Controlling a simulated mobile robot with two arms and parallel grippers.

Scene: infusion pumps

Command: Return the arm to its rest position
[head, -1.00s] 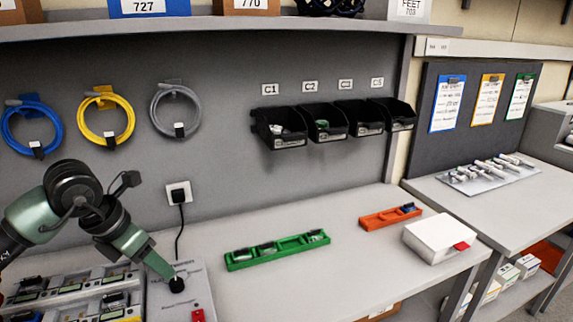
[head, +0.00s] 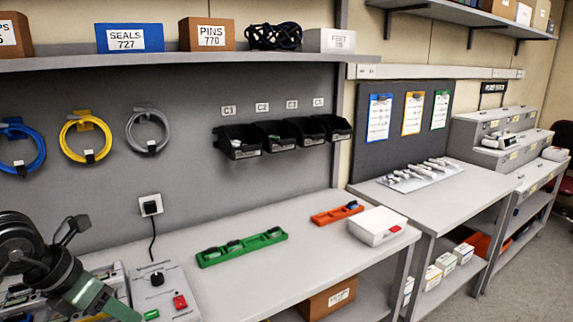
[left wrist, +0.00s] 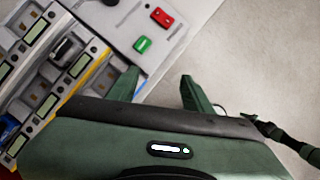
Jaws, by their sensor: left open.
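My left arm comes in at the lower left of the head view. Its green gripper (head: 112,306) is in front of the grey tester box (head: 172,290) and apart from its black knob (head: 157,279). In the left wrist view the two fingers of this gripper (left wrist: 160,92) are spread, with nothing between them. The tester's green button (left wrist: 142,44) and red switch (left wrist: 162,17) lie beyond the fingers. My right gripper is not in view.
A rack of pumps (left wrist: 44,72) lies left of the tester. A green tray (head: 242,249), an orange tray (head: 337,215) and a white box (head: 377,226) stand farther right on the bench. Dark bins (head: 238,143) hang above.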

